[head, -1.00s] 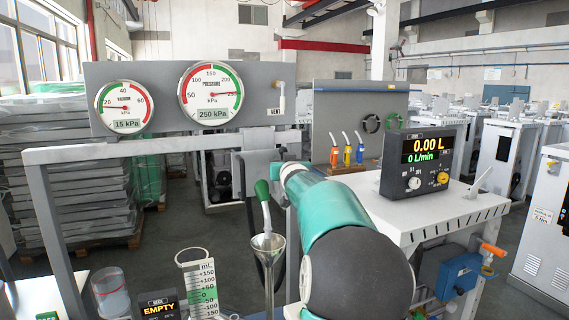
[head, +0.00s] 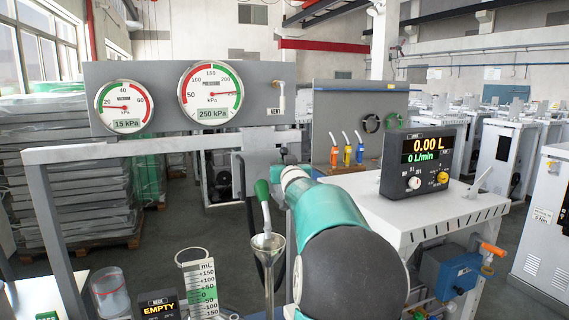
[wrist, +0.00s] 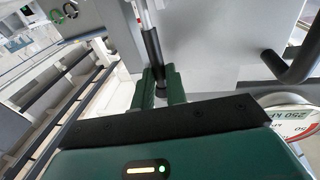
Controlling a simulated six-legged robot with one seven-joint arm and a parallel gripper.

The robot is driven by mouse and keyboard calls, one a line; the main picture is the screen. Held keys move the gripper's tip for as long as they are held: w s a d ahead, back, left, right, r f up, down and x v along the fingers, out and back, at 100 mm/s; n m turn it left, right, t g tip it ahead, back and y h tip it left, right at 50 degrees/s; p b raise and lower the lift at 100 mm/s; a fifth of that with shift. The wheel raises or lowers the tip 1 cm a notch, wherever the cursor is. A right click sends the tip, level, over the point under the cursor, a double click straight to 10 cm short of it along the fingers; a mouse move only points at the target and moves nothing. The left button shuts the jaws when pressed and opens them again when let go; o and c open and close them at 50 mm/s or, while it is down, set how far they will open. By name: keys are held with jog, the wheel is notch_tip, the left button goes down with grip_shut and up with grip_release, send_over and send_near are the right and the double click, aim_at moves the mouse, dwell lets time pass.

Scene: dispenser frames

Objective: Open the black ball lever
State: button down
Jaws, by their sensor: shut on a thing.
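In the wrist view, my gripper (wrist: 161,84) has its dark green fingers shut around the lower end of a black handle (wrist: 152,48), which I take to be the black ball lever. A silver rod runs on from the handle toward the top of the picture. The ball itself cannot be made out between the fingers.
A panel with two gauges (head: 210,93), reading 15 kPa and 250 kPa, stands behind. A green-tipped dispensing spout (head: 263,195) and a funnel (head: 269,245) are left of my arm. The display (head: 420,160) shows 0.00 L and 0 L/min. A white cabinet top (head: 390,200) lies right.

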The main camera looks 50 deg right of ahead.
jog(key=s+a+f+m+t+h, duration=0.2)
jog(key=s+f+m+t+h, duration=0.1)
jog(key=h, duration=0.4)
jog(key=shift+s+a+f+t, duration=0.2)
jog(key=shift+s+f+t, duration=0.3)
jog(key=shift+s+t, duration=0.1)
jog(key=c, duration=1.4)
grip_release()
jog(key=shift+f, duration=0.1)
jog(key=v, duration=1.3)
jog(key=shift+s+a+f, duration=0.15)
jog(key=shift+s+f, duration=0.05)
jog(key=shift+f, duration=0.1)
